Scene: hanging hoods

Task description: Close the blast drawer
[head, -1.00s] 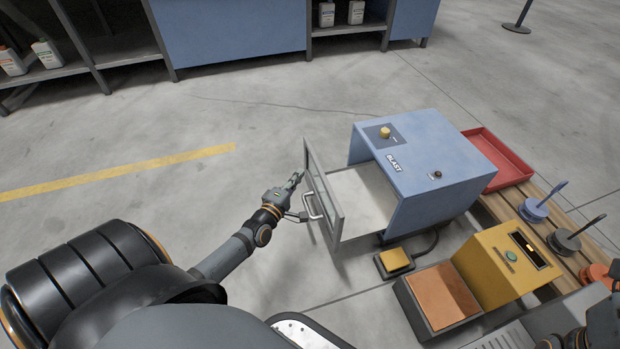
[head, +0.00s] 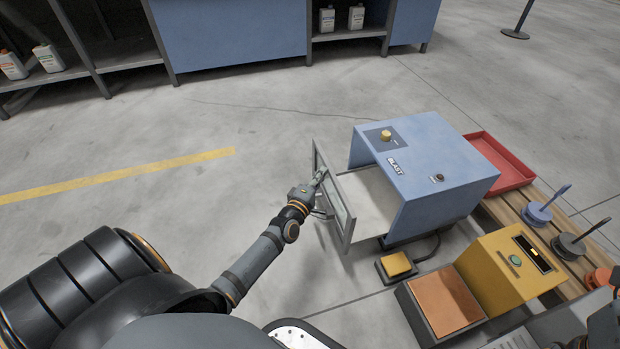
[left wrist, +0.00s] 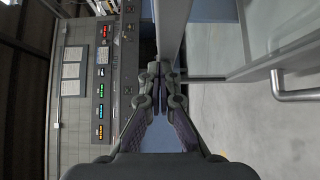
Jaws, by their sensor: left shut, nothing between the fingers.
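The blue blast cabinet (head: 430,165), marked BLAST, stands right of centre in the head view. Its drawer (head: 370,200) is pulled out to the left, with the pale inside showing. The drawer front (head: 342,208) is a grey frame with a clear panel and a bar handle; the handle (left wrist: 292,92) shows at right in the left wrist view. My left gripper (head: 319,177) is shut and empty, its fingertips against or very close to the outer face of the front; exact contact is unclear. The fingertips (left wrist: 163,74) also show beside the frame in the left wrist view. My right gripper cannot be made out.
A yellow pedal (head: 396,265) lies on the floor below the cabinet. A yellow box (head: 510,265) with an orange pad (head: 445,302) stands at lower right. A red tray (head: 505,160) sits behind the cabinet. The floor left of the drawer is clear.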

